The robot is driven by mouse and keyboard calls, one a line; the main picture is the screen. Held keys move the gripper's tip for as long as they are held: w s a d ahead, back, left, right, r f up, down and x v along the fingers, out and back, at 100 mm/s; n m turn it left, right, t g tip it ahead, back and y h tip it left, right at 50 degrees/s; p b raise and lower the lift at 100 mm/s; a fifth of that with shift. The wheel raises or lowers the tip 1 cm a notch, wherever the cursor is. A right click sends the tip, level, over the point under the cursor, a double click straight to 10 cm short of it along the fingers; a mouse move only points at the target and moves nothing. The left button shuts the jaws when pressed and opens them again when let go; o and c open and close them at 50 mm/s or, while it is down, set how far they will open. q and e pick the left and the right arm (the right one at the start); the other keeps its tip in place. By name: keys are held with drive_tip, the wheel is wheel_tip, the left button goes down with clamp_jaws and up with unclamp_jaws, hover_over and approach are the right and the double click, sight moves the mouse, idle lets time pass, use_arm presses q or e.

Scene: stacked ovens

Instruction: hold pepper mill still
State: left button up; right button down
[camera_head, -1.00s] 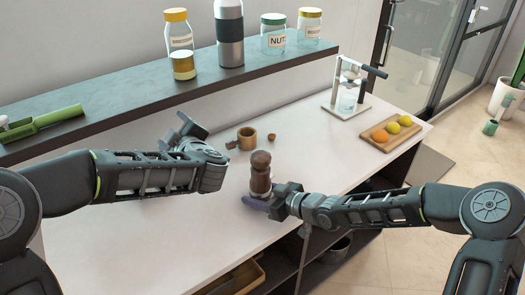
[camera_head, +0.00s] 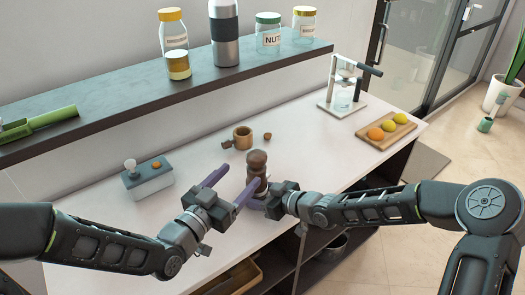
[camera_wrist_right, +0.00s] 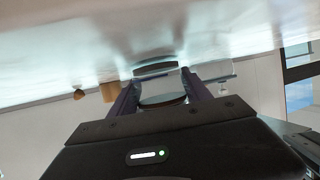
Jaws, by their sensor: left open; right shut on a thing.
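The pepper mill (camera_head: 257,164) is dark brown wood with a rounded knob and stands upright on the white counter. My right gripper (camera_head: 258,202) is shut on its lower part from the right. In the right wrist view a pale, dark-rimmed round shape shows between the fingers of this gripper (camera_wrist_right: 160,88); the mill's brown wood is not clear there. My left gripper (camera_head: 236,182) is open, with its purple fingers pointing towards the mill from the left. Its nearer finger lies close to the mill's body; I cannot tell whether it touches.
A wooden cup (camera_head: 243,138) and a small brown piece (camera_head: 267,136) stand behind the mill. A grey-blue box (camera_head: 147,180) with a knob is at the left. A fruit board (camera_head: 372,135) and a press stand (camera_head: 343,98) are at the right. A shelf (camera_head: 120,92) with jars runs behind.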

sight(263, 151)
use_arm(q)
drive_tip(key=shift+w, duration=0.15)
drive_tip(key=x, duration=1.1)
drive_tip(key=shift+w+d, duration=0.25)
drive_tip(key=shift+w, duration=0.1)
drive_tip(key=shift+r, duration=0.1)
drive_tip(key=shift+c, duration=0.3)
drive_tip(key=c, duration=1.3)
drive_tip(key=m+g+h, duration=0.3)
drive_tip(key=shift+s+d+h, duration=0.25)
drive_tip(key=shift+d+h, duration=0.05)
drive_tip(key=shift+h, duration=0.1)
